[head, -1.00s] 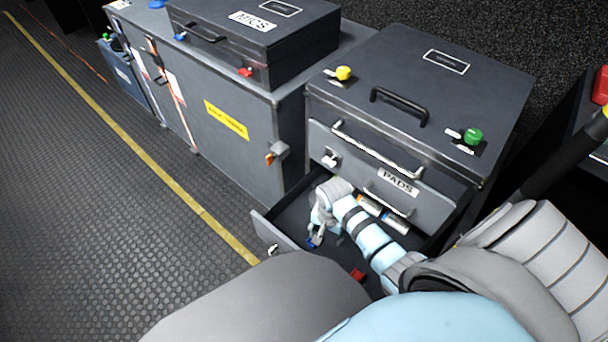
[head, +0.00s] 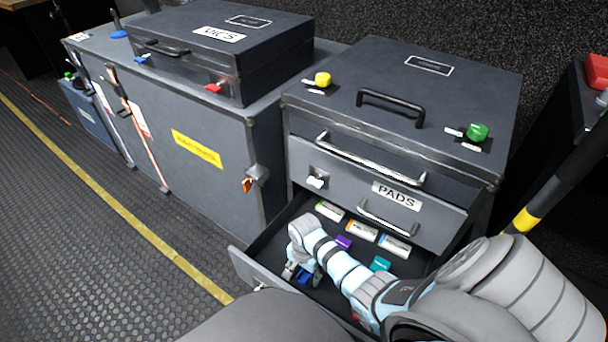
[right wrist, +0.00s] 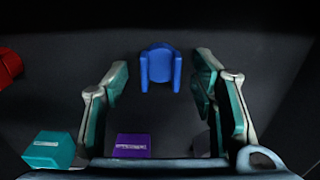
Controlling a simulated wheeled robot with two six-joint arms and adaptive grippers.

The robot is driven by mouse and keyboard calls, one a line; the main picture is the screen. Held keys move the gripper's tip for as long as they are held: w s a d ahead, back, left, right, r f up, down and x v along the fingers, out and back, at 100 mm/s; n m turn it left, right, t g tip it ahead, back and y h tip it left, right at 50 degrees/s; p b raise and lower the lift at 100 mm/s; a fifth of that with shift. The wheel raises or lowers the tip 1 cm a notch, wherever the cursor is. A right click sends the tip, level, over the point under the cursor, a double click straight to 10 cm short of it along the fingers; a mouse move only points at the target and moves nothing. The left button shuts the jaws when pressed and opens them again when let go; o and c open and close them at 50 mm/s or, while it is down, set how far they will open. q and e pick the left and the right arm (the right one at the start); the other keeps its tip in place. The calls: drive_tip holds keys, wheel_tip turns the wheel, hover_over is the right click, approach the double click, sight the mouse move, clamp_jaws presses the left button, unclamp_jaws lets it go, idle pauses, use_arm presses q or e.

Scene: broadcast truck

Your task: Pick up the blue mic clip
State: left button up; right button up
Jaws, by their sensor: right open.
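The blue mic clip (right wrist: 160,66) lies on the dark floor of the open drawer, its two prongs pointing toward my right gripper. My right gripper (right wrist: 162,74) is open and empty, with one finger on each side of the clip's near end; whether they touch it cannot be told. In the head view the gripper (head: 300,272) reaches down into the drawer (head: 252,268), and part of the blue clip (head: 304,278) shows beside its fingers. My left gripper is not in view.
In the drawer are a purple block (head: 343,243), a teal block (head: 380,264), a red piece (right wrist: 10,67) and several labelled boxes (head: 362,231). The PADS drawer (head: 430,212) hangs above. The drawer's front wall is close to the gripper.

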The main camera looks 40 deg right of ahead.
drive_tip(key=shift+f, duration=0.4)
drive_tip(key=shift+r, duration=0.15)
drive_tip(key=c, duration=1)
